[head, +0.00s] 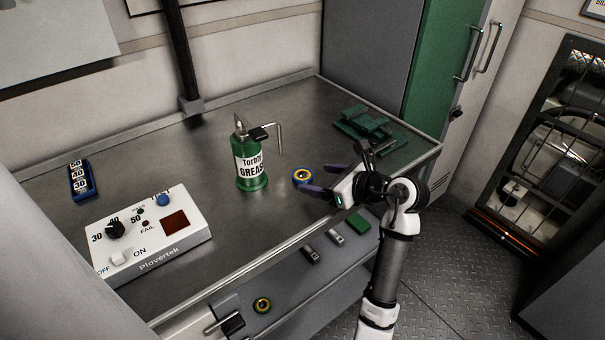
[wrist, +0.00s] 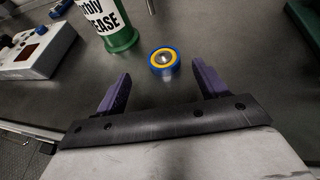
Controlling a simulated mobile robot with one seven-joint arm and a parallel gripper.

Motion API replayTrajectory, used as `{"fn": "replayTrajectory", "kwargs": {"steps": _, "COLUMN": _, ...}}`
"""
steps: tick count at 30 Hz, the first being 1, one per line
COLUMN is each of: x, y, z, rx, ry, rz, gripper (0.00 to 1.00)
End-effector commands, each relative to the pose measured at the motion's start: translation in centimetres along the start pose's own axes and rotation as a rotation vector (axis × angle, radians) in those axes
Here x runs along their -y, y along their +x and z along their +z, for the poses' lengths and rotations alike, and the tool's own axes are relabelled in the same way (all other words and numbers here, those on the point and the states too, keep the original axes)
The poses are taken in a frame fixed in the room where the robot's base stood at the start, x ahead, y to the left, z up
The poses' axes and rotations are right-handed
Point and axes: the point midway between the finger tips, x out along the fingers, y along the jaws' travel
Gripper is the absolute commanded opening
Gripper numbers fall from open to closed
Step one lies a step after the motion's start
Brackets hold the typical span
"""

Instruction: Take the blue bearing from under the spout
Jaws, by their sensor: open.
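The blue bearing (head: 302,176) has a yellow ring and lies flat on the metal bench, to the right of the green grease dispenser (head: 250,168). The dispenser's bent spout (head: 280,140) reaches out to the right, above and close to the bearing. My gripper (head: 325,181) is open and low over the bench, on the right of the bearing. In the wrist view the bearing (wrist: 164,59) sits ahead of the gap between my purple fingers (wrist: 163,90), with nothing between them. The dispenser (wrist: 115,28) stands just left of it there.
A white control box (head: 150,238) and a blue numbered block (head: 81,180) are on the left of the bench. Green blocks (head: 362,122) lie at the back right. A lower shelf holds another yellow-ringed bearing (head: 262,305) and small blocks. Bench is clear in front of the dispenser.

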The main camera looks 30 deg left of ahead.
Motion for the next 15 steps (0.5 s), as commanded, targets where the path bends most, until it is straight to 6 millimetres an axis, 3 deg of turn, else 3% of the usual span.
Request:
{"fn": "replayTrajectory", "kwargs": {"steps": 9, "x": 0.4, "y": 4.2, "z": 0.0, "rx": 0.0, "ry": 0.001, "rz": 0.004, "gripper": 0.72}}
{"fn": "replayTrajectory", "kwargs": {"steps": 15, "x": 0.5, "y": 5.2, "z": -0.2, "rx": 0.001, "ry": 0.0, "rz": 0.0, "gripper": 0.72}}
